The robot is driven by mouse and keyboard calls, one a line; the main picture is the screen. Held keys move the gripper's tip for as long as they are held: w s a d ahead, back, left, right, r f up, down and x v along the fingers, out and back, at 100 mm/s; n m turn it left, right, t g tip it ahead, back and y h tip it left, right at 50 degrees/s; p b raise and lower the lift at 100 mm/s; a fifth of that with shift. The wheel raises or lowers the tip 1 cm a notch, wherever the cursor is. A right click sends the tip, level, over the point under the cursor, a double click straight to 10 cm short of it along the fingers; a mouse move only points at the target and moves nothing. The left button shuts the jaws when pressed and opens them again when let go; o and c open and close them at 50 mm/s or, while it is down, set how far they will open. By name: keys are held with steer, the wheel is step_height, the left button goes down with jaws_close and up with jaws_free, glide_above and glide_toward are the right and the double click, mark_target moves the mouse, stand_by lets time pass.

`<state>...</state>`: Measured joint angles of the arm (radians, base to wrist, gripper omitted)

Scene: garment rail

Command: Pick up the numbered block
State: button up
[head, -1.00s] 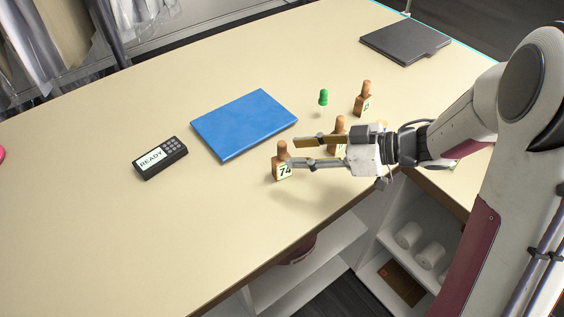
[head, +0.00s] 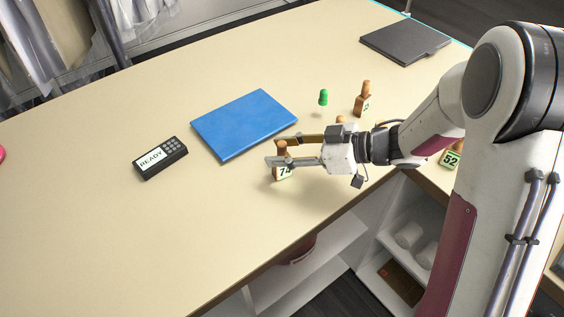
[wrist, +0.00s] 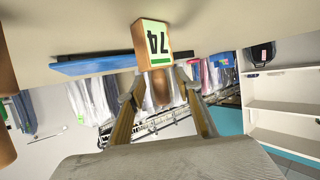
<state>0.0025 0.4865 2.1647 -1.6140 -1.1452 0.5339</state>
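The numbered block (head: 283,173) marked 74 stands upright on the counter, a tan block with a brown knob and a pale number label. It also shows upside down in the wrist view (wrist: 153,42). My gripper (head: 273,150) is open, with one finger on either side of the knob. In the wrist view the gripper (wrist: 160,88) shows a gap between the knob and the fingers. The near finger partly hides the block's upper part in the head view.
A blue folder (head: 243,124) lies behind the gripper, with a black READY keypad (head: 160,158) to its left. Other knobbed blocks (head: 362,105) and a block marked 52 (head: 451,158) stand to the right. A green peg (head: 323,97) and a dark folder (head: 404,42) are farther back. The front left counter is clear.

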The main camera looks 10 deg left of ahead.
stand_by(0.5)
jaws_close()
steer(key=shift+r, duration=0.1)
steer(key=shift+a+r, duration=0.1)
steer(key=shift+r, duration=4.75)
